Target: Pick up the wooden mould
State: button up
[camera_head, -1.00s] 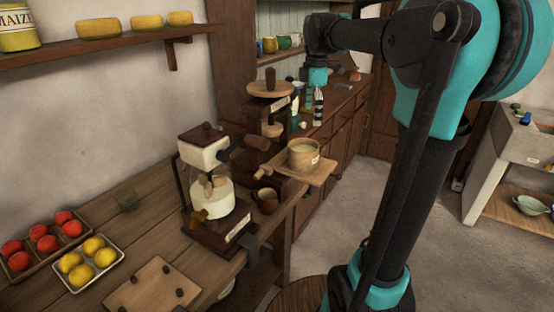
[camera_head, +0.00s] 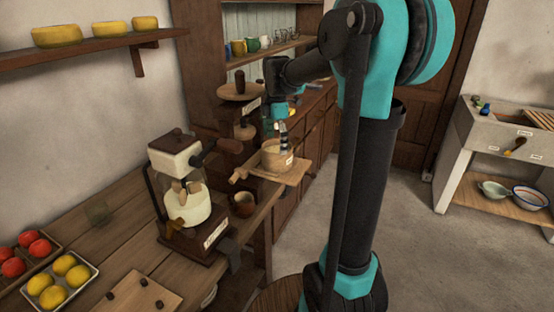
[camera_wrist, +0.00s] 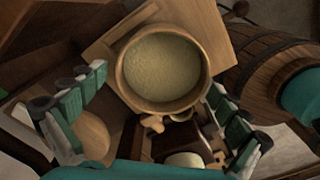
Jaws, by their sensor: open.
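The wooden mould (camera_head: 273,161) is a round, pale wooden tub with a small label. It stands upright on the wooden board (camera_head: 295,177) of the press at the bench's far end. In the wrist view the mould (camera_wrist: 121,72) is seen from above, filled with a pale, grainy mass. My gripper (camera_head: 283,142) is directly above or beside its rim; the exact gap is unclear. In the wrist view my gripper (camera_wrist: 160,100) is open, with its fingers spread to the left and right below the mould's middle. Nothing is held.
A cream-and-wood machine (camera_head: 182,195) stands on the bench left of the mould, with a brown cup (camera_head: 243,204) between. The press's upper wooden disc (camera_head: 240,91) is behind it. A wooden barrel (camera_wrist: 250,75) is at right in the wrist view. The floor right of the bench is open.

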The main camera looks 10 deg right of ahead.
jog(key=shift+s+f, duration=0.15)
jog(key=shift+f, duration=2.5)
jog(key=c, duration=1.4)
jog(key=shift+r, duration=0.1)
